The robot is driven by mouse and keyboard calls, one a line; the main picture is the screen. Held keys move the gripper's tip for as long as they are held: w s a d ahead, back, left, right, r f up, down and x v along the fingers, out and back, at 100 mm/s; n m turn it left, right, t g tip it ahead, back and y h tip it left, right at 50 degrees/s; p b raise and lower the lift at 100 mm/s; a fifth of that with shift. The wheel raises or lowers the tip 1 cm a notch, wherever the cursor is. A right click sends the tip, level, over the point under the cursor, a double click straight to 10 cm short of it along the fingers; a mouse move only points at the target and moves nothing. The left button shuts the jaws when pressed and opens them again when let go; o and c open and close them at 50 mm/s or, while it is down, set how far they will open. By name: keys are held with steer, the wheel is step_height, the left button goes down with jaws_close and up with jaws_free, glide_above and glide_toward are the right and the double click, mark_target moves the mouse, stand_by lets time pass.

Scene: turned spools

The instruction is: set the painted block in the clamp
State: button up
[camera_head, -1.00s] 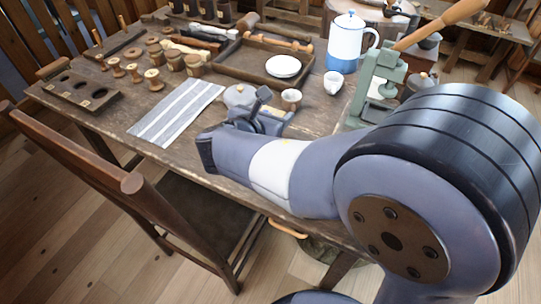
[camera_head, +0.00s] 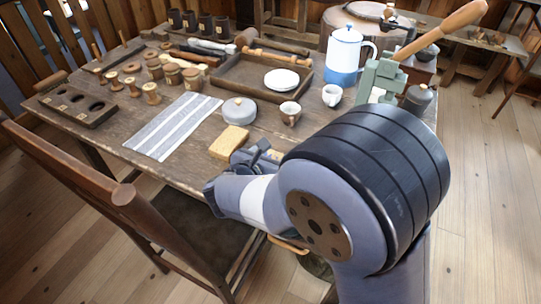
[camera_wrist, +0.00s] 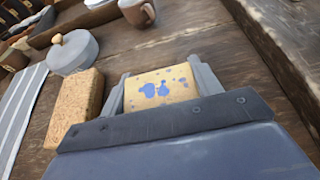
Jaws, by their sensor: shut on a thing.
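The painted block, pale yellow with blue blotches (camera_wrist: 160,90), sits between the two fingers of my gripper (camera_wrist: 162,84) in the wrist view. The gripper is shut on it. In the head view my gripper (camera_head: 256,154) is low over the near edge of the table, and I cannot make out the block there. The green clamp (camera_head: 379,80), with a long wooden handle, stands at the table's right side. My arm hides its lower part. The gripper is to the left and nearer than the clamp.
A tan sponge-like block (camera_head: 230,142) lies just left of my gripper. A grey lidded pot (camera_head: 239,110), two cups (camera_head: 290,113) (camera_head: 332,95) and a blue-white pot (camera_head: 344,52) stand behind. A dark canister (camera_head: 417,99) is beside the clamp. A chair (camera_head: 125,195) stands in front.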

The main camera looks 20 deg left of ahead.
steer(key=shift+f, duration=0.25)
steer(key=o, duration=1)
steer(key=shift+r, duration=0.1)
steer(key=shift+o, duration=0.2)
